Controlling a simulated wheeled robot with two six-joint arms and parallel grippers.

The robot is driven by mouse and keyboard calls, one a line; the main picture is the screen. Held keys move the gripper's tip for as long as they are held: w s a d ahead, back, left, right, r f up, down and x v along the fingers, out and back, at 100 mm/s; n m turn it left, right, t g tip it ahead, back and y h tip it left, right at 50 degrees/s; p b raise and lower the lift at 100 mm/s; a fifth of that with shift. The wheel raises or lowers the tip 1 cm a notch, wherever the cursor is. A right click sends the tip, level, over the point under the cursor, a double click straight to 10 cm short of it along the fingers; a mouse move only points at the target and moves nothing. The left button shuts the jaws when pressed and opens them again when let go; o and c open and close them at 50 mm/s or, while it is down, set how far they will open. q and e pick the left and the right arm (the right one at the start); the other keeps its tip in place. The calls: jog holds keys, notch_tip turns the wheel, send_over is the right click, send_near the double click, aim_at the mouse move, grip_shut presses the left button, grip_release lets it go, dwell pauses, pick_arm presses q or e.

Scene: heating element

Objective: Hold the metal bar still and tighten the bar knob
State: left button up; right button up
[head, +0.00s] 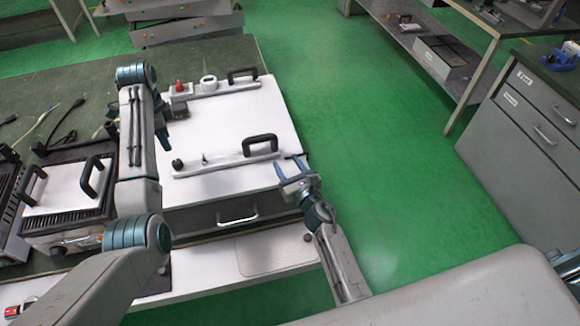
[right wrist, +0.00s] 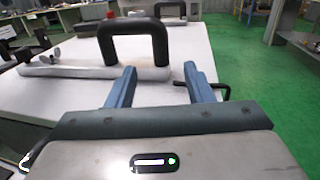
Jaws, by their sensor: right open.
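A pale metal bar (head: 225,164) lies across the front of a white-topped box (head: 235,118). A black arched handle (head: 260,144) stands at its right end, and a small dark knob (head: 177,165) at its left end. My right gripper (head: 292,169) is open and empty, just right of the handle and apart from it. In the right wrist view, the bar (right wrist: 90,72) and handle (right wrist: 135,42) lie ahead, beyond the open fingers (right wrist: 160,86). My left gripper (head: 180,107) is over the box's left side, behind the front bar; its fingers are hard to make out.
A second bar (head: 222,88) with a black handle and a red knob (head: 180,86) lies at the back of the box. A black-handled device (head: 70,190) and cables are at left. The green floor (head: 370,170) right of the box is open, with a drawer cabinet (head: 525,130) beyond.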

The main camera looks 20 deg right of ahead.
aim_at(276, 146)
jog(key=w, duration=0.3)
jog(key=w+a, duration=0.1)
jog(key=w, duration=0.2)
jog(key=w+a, duration=0.1)
jog(key=w, duration=0.3)
jog(key=shift+s, duration=0.1)
jog(key=shift+c, duration=0.2)
grip_shut()
pick_arm(q)
jog(key=o, duration=0.3)
